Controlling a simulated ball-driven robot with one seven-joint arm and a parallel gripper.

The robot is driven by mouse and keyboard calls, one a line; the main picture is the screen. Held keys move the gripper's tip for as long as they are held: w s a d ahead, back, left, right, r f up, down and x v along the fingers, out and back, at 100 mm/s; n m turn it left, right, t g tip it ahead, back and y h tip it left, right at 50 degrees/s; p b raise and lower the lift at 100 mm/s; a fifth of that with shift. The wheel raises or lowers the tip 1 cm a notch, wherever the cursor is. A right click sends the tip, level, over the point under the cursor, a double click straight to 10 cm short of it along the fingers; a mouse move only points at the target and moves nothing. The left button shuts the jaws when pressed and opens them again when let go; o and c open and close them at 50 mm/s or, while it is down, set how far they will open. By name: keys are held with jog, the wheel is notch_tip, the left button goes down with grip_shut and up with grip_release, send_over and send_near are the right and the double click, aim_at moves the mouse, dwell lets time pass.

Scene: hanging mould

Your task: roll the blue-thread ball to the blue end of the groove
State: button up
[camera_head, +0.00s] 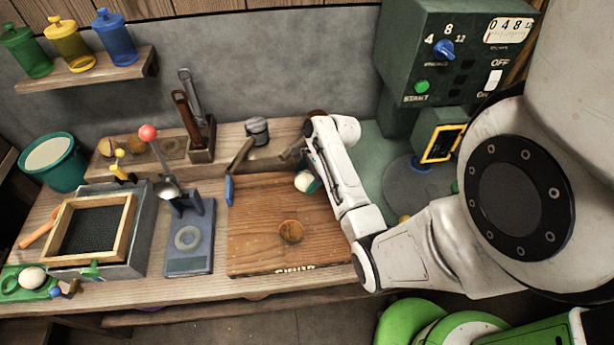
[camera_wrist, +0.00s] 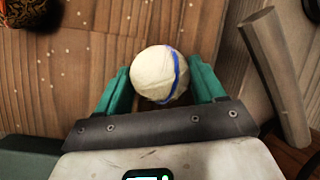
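The pale ball with a blue thread (camera_wrist: 160,75) lies between the two teal fingers of my gripper (camera_wrist: 160,85) in the wrist view. The fingers stand apart, one close on each side of the ball; whether they press on it cannot be told. In the head view the ball (camera_head: 303,181) is at the back right of the wooden board (camera_head: 265,225), with a teal finger (camera_head: 315,186) at its right side. A blue piece (camera_head: 229,190) stands at the board's left edge, left of the ball. The groove itself is not clearly visible.
A round brown piece (camera_head: 291,232) lies on the board's front part. A blue-grey stand (camera_head: 189,245) is at the left.

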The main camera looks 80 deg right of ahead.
jog(key=o, duration=0.5)
jog(key=v, duration=1.1)
jog(key=shift+w+a, duration=0.1)
